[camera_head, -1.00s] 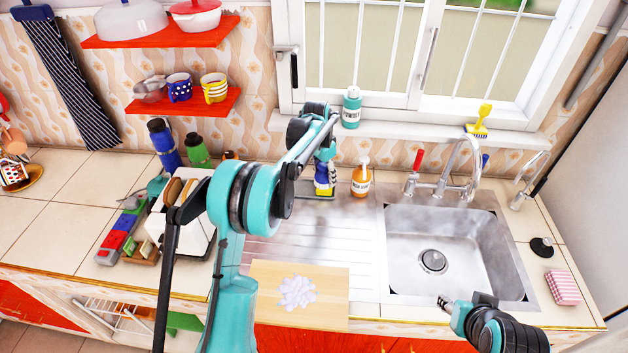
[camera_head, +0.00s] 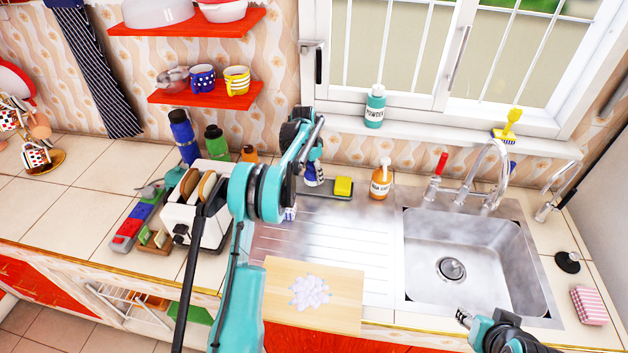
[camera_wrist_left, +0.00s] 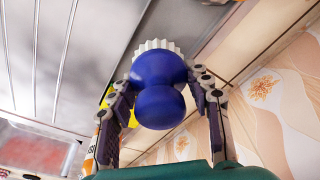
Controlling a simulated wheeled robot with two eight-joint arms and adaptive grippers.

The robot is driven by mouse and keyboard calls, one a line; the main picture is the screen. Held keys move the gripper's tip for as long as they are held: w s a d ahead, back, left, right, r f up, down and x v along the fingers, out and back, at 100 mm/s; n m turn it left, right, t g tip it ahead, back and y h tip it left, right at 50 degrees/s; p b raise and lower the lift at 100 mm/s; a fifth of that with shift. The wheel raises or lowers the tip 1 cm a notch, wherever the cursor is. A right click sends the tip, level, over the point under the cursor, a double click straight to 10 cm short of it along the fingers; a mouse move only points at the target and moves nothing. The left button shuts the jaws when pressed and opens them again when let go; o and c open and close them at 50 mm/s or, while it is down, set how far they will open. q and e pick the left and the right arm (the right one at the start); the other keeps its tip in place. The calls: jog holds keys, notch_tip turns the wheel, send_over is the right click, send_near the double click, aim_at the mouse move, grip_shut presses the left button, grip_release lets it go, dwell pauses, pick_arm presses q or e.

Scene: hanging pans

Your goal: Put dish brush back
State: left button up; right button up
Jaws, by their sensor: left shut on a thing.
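The dish brush (camera_wrist_left: 158,85) has a rounded blue handle and white bristles and fills the middle of the left wrist view. My left gripper (camera_wrist_left: 166,82) is shut on it, with a finger on each side of the blue part. In the head view my left gripper (camera_head: 308,152) is over the back of the drainboard, mostly hidden behind my arm. A blue and white thing (camera_head: 313,175) shows just below it; I cannot tell whether it is the brush or a bottle. My right gripper (camera_head: 463,318) is at the sink's front edge, too small to read.
A dark tray (camera_head: 325,194) with a yellow sponge (camera_head: 343,187) lies behind the drainboard. An orange soap bottle (camera_head: 380,182) stands beside it. The toaster (camera_head: 195,215) is on the left, the sink (camera_head: 470,250) on the right. A cutting board (camera_head: 335,315) lies in front.

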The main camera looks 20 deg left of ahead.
aim_at(314, 179)
pick_arm(q)
jog(key=shift+f+b, duration=0.3)
jog(key=shift+f, duration=1.25)
jog(key=o, duration=1.1)
jog(key=shift+f, duration=0.15)
